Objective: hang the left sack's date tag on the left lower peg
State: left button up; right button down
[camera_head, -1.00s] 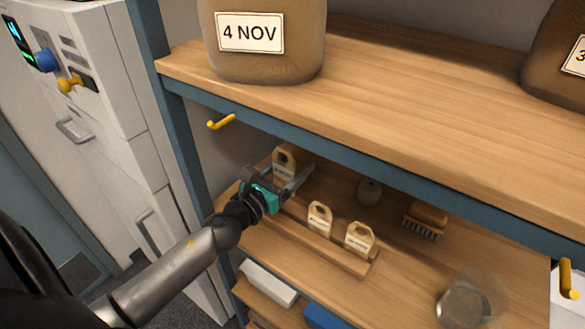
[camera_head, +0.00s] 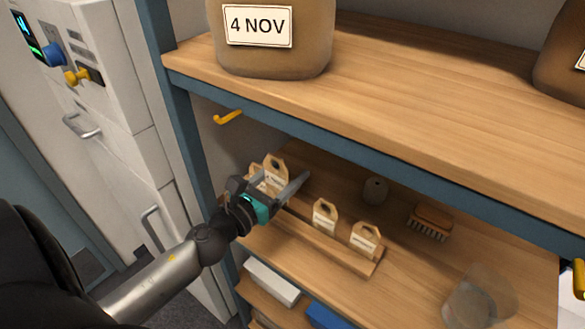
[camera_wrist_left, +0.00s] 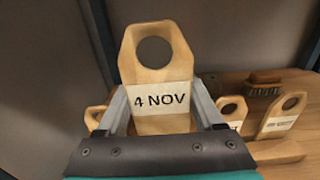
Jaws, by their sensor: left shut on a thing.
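The left sack (camera_head: 270,55) stands on the upper shelf and its label reads 4 NOV. The left lower peg (camera_head: 228,117), a yellow hook, sticks out below that shelf near the left post and is bare. My left gripper (camera_head: 278,188) is shut on a wooden date tag (camera_head: 274,168), below and to the right of the peg in the picture. In the left wrist view the tag (camera_wrist_left: 155,72) stands upright between the fingers, with a round hole at its top and 4 NOV on its label.
Two more tags (camera_head: 325,215) (camera_head: 366,240) stand in a wooden rack (camera_head: 325,250) on the lower shelf, and another (camera_head: 256,180) shows beside the held tag. A brush (camera_head: 432,219), a small round object (camera_head: 375,190) and a clear jar (camera_head: 478,300) stand farther right.

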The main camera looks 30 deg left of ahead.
pick_arm(q)
jog(key=shift+s+a+f+b, duration=0.15)
jog(key=shift+s+b, duration=0.5)
jog(key=shift+s, duration=1.45)
jog(key=shift+s+a+b, duration=0.1)
jog(key=shift+s+b, duration=0.55)
jog(key=shift+s, duration=0.7)
jog(key=b, duration=0.6)
send_near(275, 183)
jog(key=s, duration=0.7)
jog(key=shift+a+p, duration=0.25)
jog(key=shift+p, duration=0.1)
